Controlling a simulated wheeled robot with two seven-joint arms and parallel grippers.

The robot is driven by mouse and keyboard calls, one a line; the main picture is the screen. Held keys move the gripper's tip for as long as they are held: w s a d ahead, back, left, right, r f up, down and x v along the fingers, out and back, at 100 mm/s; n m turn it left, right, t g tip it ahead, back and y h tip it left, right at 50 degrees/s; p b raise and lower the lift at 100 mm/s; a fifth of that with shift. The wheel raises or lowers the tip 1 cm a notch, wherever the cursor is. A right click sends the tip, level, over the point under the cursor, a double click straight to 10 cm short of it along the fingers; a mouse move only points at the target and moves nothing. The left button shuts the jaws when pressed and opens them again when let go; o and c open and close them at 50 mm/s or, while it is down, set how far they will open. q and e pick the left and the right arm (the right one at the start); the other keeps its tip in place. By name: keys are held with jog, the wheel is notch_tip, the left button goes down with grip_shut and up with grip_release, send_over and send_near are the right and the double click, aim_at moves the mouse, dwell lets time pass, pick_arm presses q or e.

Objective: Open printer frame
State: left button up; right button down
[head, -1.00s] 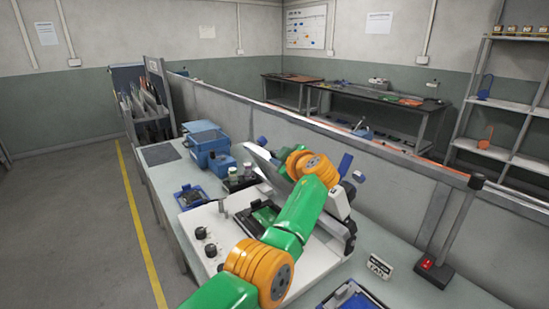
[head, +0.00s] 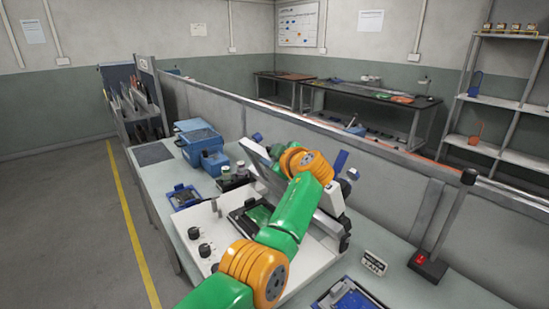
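The screen printer (head: 213,262) is a white box with black knobs on the grey bench. Its frame (head: 262,172) is a grey, tilted panel raised above the printer bed, with blue knobs near its upper side. A green board (head: 259,213) lies in a dark holder on the bed, partly covered by my arm. My green and orange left arm reaches across the printer to the frame. My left gripper (head: 277,152) is at the frame's upper part, mostly hidden behind the orange wrist; its fingers and any grip are unclear. My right gripper is not in view.
Blue bins (head: 202,145) and small jars (head: 232,177) stand behind the printer. A blue tray (head: 185,196) lies to its left, another (head: 350,299) at front right. A small sign (head: 374,263) and a black post with red switch (head: 429,267) stand right. A grey partition (head: 390,193) runs behind the bench.

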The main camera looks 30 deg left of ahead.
pick_arm(q)
jog(key=b+v, duration=0.3)
jog(key=v, duration=0.3)
jog(key=shift+s+d+b, duration=0.15)
jog(key=shift+d+b, duration=0.1)
jog(key=shift+b, duration=0.05)
jog(key=w+v, duration=0.1)
jog(key=v, duration=0.7)
jog(key=shift+d+r+p, duration=0.35)
jog(key=shift+r+p, duration=0.05)
jog(key=shift+p, duration=0.05)
